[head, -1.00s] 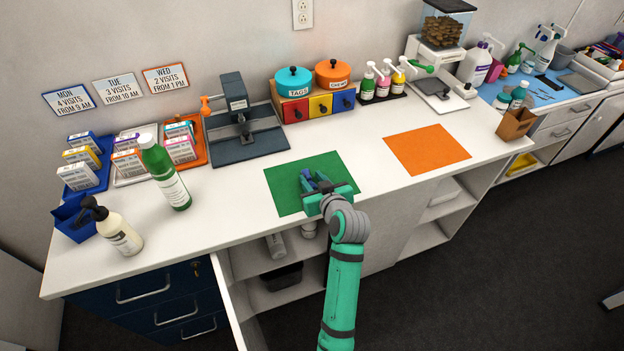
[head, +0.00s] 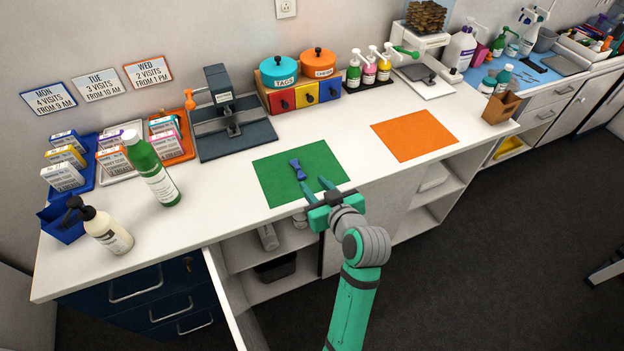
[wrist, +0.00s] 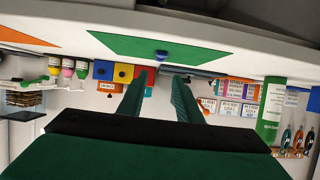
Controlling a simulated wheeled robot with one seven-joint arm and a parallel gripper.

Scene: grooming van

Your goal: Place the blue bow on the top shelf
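The blue bow (head: 297,169) lies on the green mat (head: 275,185) on the white counter. My gripper (head: 315,187) is open and empty at the mat's front edge, its fingers pointing towards the bow but apart from it. In the upside-down wrist view, the bow (wrist: 161,55) shows just beyond and between the spread fingertips (wrist: 158,76). Below the counter, an open cabinet has an upper shelf (head: 245,254) holding a white bottle (head: 268,237); my arm partly hides the space to its right. Another open shelf bay (head: 425,205) is further right.
A cabinet door (head: 226,300) stands open, jutting forward at the left. A green bottle (head: 152,168) and a cream pump bottle (head: 105,230) stand on the counter's left. The orange mat (head: 415,135) is bare. A grey press (head: 230,118) stands behind.

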